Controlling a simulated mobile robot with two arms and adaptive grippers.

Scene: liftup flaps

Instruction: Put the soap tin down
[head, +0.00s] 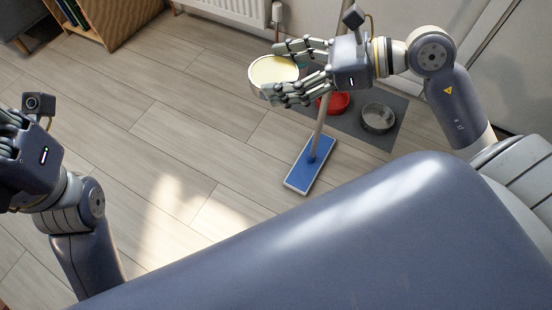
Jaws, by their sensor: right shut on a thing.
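The soap tin (272,71) is a round, pale cream tin in the upper middle of the head view. My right gripper (285,70) is shut on it, with fingers on its far and near sides, and holds it above the floor. Part of the tin's side is hidden by the fingers. My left gripper (10,135) is at the left edge of the view, far from the tin. Its fingertips are cut off or hidden, so its opening does not show.
A mop with a flat blue head (312,163) stands on the wood floor (190,150) below my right gripper. A red bowl (335,103) and a metal bowl (379,118) sit on a grey mat (352,128). A wooden shelf (125,22) and a radiator (235,10) are behind. The middle floor is clear.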

